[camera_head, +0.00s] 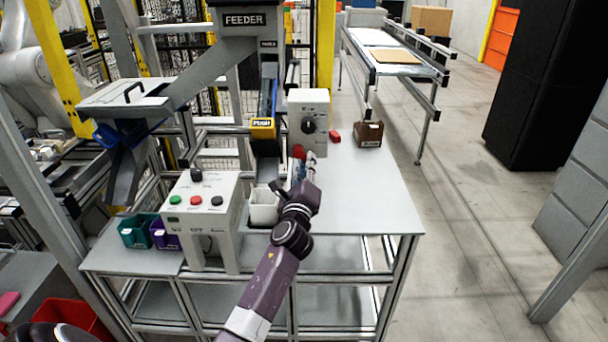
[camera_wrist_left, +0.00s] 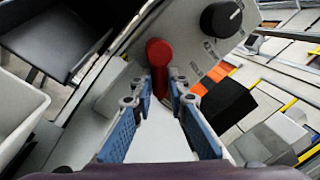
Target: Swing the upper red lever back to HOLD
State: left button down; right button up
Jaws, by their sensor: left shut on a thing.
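The red lever (camera_head: 299,152) sits low on the front of the white control box (camera_head: 309,105), which stands upright on the grey table. In the left wrist view the red lever (camera_wrist_left: 159,60) has a rounded head and a shaft running down between my fingers. My left gripper (camera_head: 303,166) reaches it from the front; in its wrist view the fingertips (camera_wrist_left: 163,90) are shut on the lever. Its lower end is partly hidden by the fingers. My right gripper is not in view.
A black dial (camera_head: 308,126) is on the same box, above the lever. A white cup (camera_head: 264,208) stands just left of my arm. A button box (camera_head: 203,215) is further left. The table's right front is clear.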

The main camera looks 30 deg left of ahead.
pick_arm(q)
jog(key=shift+w+d+r+n+y+b, duration=0.15)
jog(key=shift+r+n+y+b, duration=0.2)
jog(key=shift+n+b, duration=0.95)
jog(key=shift+w+d+r+n+y+b, duration=0.1)
jog(key=shift+r+n+y+b, duration=0.4)
jog(key=shift+n, duration=1.35)
jog(key=shift+w+d+r+n+y+b, duration=0.1)
jog(key=shift+d+n+y+b, duration=0.05)
jog(key=shift+n+b, duration=1.2)
jog(key=shift+r+n, duration=0.1)
jog(key=shift+n, duration=0.3)
jog(key=c, duration=1.9)
grip_release()
jog(key=shift+s, duration=0.1)
jog(key=v, duration=0.7)
jog(key=shift+s+d+r, duration=0.1)
jog(key=shift+s+d, duration=0.05)
jog(key=shift+s, duration=0.1)
